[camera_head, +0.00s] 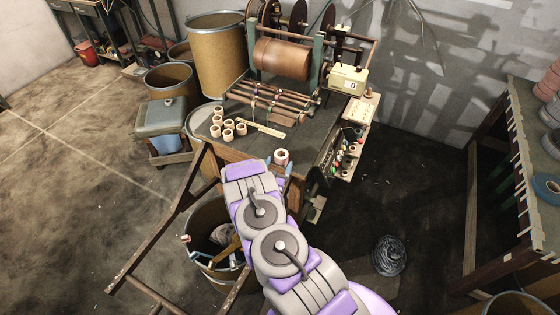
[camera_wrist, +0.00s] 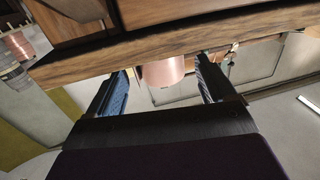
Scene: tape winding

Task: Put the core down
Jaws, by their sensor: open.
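A pinkish core (camera_head: 281,156) is at the front edge of the workbench (camera_head: 262,148). My gripper (camera_head: 278,166) is open at that edge, with one blue finger on each side of the core's near part. In the wrist view the two fingers (camera_wrist: 162,64) are spread wide, and the core (camera_wrist: 163,75) shows between them with gaps on both sides.
Several pale cores (camera_head: 228,129) stand at the bench's left, beside a ruler-like strip (camera_head: 270,131). The winding machine (camera_head: 283,62) is behind. A control panel (camera_head: 345,150) flanks the right. A waste bin (camera_head: 215,240) and a wooden frame (camera_head: 170,225) are below, left of my arm.

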